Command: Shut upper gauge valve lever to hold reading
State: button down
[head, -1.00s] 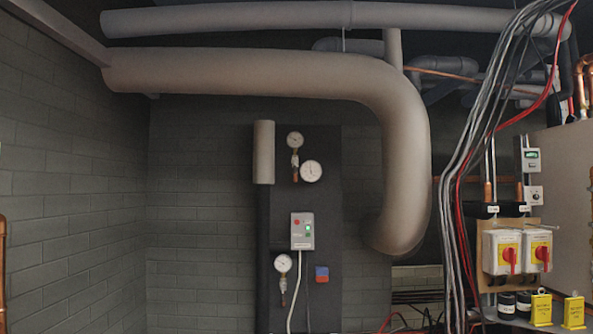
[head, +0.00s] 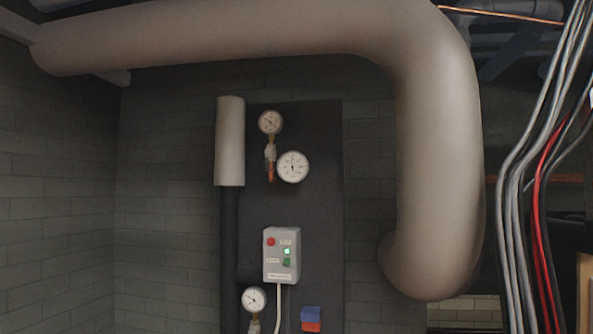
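The upper gauge (head: 270,122) is a small round white dial near the top of a dark panel in the head view. Below it is a valve body (head: 270,153) on a short copper stub (head: 270,172). The lever itself is too small to make out, so I cannot tell its position. A second, larger dial (head: 293,167) sits just to the right of the stub. A lower gauge (head: 254,300) shows near the bottom of the panel. My gripper is not in view.
A grey control box (head: 281,255) with a lit green light is on the panel (head: 320,200). A red and blue device (head: 311,319) is below it. A thick pipe (head: 440,150) bends down at the right, with hanging cables (head: 520,200) beyond. A pale cylinder (head: 230,140) stands left of the gauges.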

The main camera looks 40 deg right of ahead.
aim_at(268, 151)
jog(key=i+l+u, duration=0.2)
jog(key=l, duration=1.5)
jog(key=k, duration=0.1)
